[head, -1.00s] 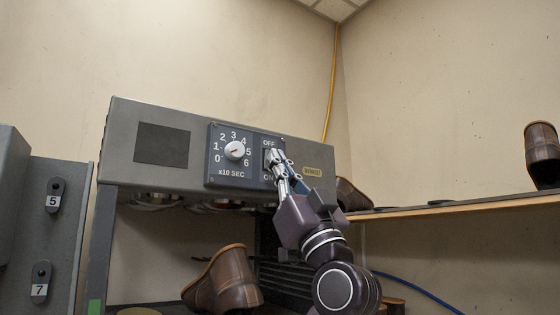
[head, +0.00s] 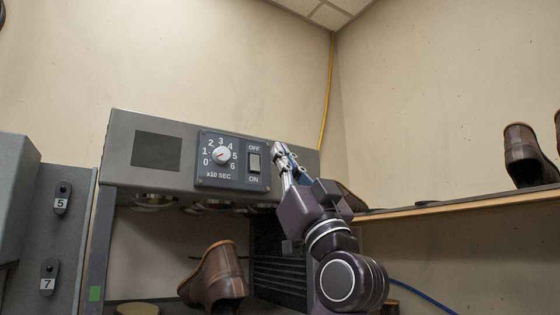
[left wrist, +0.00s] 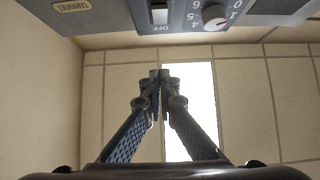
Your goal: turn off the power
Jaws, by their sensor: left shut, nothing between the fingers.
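My right gripper is not in view.
A timer dial (head: 221,155) sits left of the switch. A brown shoe (head: 215,274) stands below the machine's head (head: 125,151). A wooden shelf (head: 455,207) with more shoes is on the right. A grey cabinet with hooks numbered 5 and 7 (head: 66,230) stands left.

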